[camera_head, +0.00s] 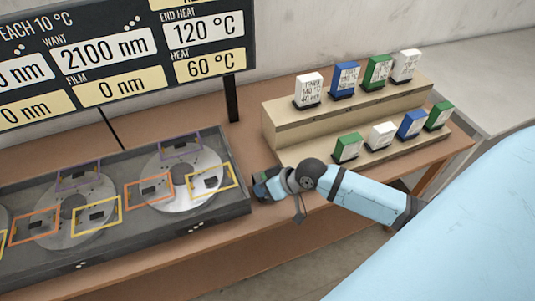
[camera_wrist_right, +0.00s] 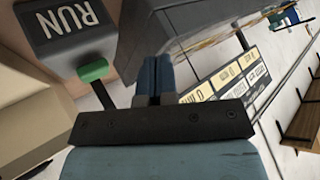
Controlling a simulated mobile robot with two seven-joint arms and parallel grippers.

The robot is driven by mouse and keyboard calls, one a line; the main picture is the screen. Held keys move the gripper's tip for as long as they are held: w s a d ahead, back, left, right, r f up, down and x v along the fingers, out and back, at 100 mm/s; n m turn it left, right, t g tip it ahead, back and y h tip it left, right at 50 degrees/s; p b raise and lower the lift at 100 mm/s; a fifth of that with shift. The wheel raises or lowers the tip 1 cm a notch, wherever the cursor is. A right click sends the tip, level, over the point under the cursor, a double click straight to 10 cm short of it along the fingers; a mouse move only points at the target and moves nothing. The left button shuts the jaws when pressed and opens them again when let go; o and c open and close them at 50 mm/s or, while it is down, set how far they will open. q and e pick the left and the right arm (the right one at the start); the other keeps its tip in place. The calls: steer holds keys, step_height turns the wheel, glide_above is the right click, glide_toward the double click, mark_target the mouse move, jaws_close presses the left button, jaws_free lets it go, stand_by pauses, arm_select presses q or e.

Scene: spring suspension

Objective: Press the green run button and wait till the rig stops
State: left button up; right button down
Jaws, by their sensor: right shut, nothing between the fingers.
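The green run button (camera_wrist_right: 93,70) sticks out of a grey box marked RUN (camera_wrist_right: 66,28) in the right wrist view. My right gripper (camera_wrist_right: 155,76) is shut and empty, its blue fingertips to the right of the button and apart from it in the picture. In the head view the right gripper (camera_head: 262,187) is low beside the right end of the grey rig tray (camera_head: 236,172); the button cannot be made out there. The rig's two full discs (camera_head: 182,178) carry purple, orange and yellow frames. My left gripper is not in view.
A dark display (camera_head: 150,48) stands behind the rig, reading film 0 nm, want 2100 nm, heat 60 °C and end heat 120 °C. A stepped beige rack (camera_head: 283,133) at the right holds several white, blue and green blocks. Brown table (camera_head: 240,240) is bare in front.

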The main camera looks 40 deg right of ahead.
steer(key=w+d+r+m+g+p, duration=0.1)
steer(key=w+d+r, duration=0.4)
steer(key=r, duration=0.4)
steer(key=shift+w+d+g+y, duration=0.3)
steer(key=shift+d+y, duration=0.1)
steer(key=shift+d, duration=0.1)
steer(key=shift+f, duration=0.1)
step_height(320, 180, down, 6)
steer(key=b, duration=0.7)
steer(key=shift+f, duration=0.95)
steer(key=shift+f+b, duration=0.3)
steer(key=shift+f, duration=0.15)
